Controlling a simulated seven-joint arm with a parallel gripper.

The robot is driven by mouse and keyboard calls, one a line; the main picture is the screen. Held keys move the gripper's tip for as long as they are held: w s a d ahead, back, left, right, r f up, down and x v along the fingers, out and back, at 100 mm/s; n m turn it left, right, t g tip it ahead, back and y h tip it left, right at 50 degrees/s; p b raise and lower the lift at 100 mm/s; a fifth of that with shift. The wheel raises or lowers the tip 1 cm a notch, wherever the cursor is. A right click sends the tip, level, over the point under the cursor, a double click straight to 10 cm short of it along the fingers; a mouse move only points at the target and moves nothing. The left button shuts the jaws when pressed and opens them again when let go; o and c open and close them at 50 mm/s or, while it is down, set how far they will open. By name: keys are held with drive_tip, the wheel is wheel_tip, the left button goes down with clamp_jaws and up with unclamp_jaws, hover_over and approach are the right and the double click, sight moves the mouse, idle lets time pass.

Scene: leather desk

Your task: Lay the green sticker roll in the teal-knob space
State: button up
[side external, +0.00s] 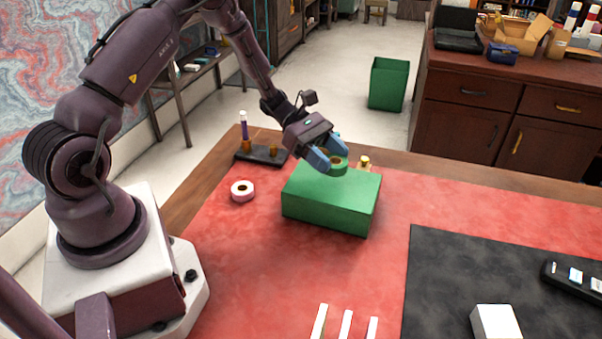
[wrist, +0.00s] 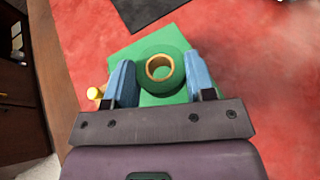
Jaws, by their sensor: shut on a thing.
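The green sticker roll (side external: 338,168), with a tan core, is between the blue fingers of my gripper (side external: 331,157). In the wrist view the roll (wrist: 178,62) sits between both fingertips (wrist: 160,72), its core hole facing the camera. My gripper is shut on it. The roll is over the top of a green box (side external: 331,199), toward its far side; I cannot tell whether it touches the box. The box top also shows in the wrist view (wrist: 125,59). I cannot make out a teal knob or its space in either view.
A white-and-pink roll (side external: 242,190) lies left of the box. A small gold-topped item (side external: 364,162) stands just behind the box. A black mat (side external: 450,285) is at right.

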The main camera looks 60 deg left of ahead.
drive_tip(key=shift+w+a+f+n+t+y, duration=0.75)
drive_tip(key=shift+a+n+t+y, duration=0.5)
drive_tip(key=shift+a+n, duration=0.35)
drive_tip(key=shift+w+a+f+n+t+y, duration=0.7)
drive_tip(key=shift+a+n+t+y, duration=0.4)
drive_tip(key=shift+a+n+t, duration=0.5)
drive_tip(key=shift+w+a+f+n+t+y, duration=0.75)
drive_tip(key=shift+a+n+t+y, duration=0.55)
drive_tip(key=shift+a, duration=0.5)
drive_tip(key=shift+r, duration=0.1)
drive_tip(key=o, duration=1)
